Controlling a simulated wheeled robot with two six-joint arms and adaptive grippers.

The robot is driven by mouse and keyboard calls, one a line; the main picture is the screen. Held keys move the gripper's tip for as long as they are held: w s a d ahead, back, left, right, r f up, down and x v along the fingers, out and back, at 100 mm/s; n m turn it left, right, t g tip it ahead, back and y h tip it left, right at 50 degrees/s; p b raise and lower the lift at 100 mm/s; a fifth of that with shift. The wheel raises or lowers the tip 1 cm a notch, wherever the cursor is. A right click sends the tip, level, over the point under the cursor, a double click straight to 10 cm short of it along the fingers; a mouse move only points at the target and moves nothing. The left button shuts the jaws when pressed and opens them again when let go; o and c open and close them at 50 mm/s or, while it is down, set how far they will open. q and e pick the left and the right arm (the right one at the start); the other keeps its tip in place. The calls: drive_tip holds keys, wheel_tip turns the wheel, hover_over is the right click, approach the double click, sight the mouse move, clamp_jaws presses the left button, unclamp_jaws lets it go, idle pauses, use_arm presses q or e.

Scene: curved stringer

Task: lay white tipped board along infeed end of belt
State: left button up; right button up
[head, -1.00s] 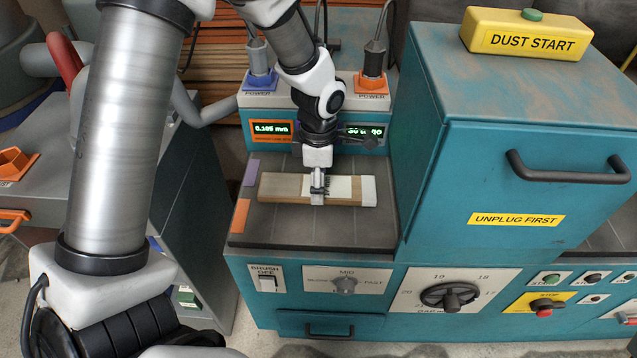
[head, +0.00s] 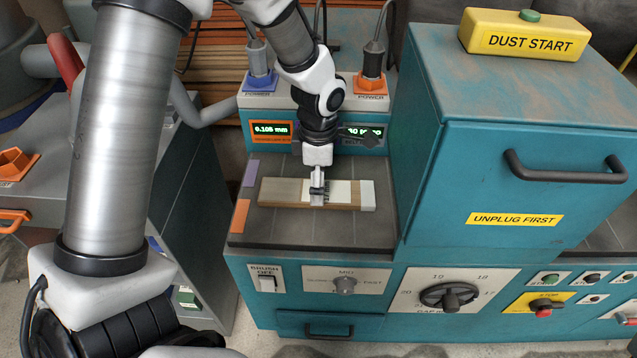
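The white tipped board (head: 280,191) lies flat, running left to right, on the dark grey belt (head: 285,228) of the teal machine. Its white tip (head: 368,195) is at the right end. A pale patch (head: 341,190) shows near its middle. My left gripper (head: 317,192) points down at the board's middle and covers a small part of it. Its fingers appear edge-on, so their gap and any grip on the board cannot be made out. My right gripper is not in view.
The teal housing (head: 520,160) stands close to the right of the belt. The display panel (head: 268,128) with power plugs rises behind it. Control knobs (head: 345,285) line the front. Bare belt shows in front of the board.

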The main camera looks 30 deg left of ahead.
use_arm(q)
wheel_tip(320, 180, up, 11)
drive_tip(key=shift+f+p, duration=0.2)
drive_tip(key=shift+p, duration=0.2)
idle(1.6)
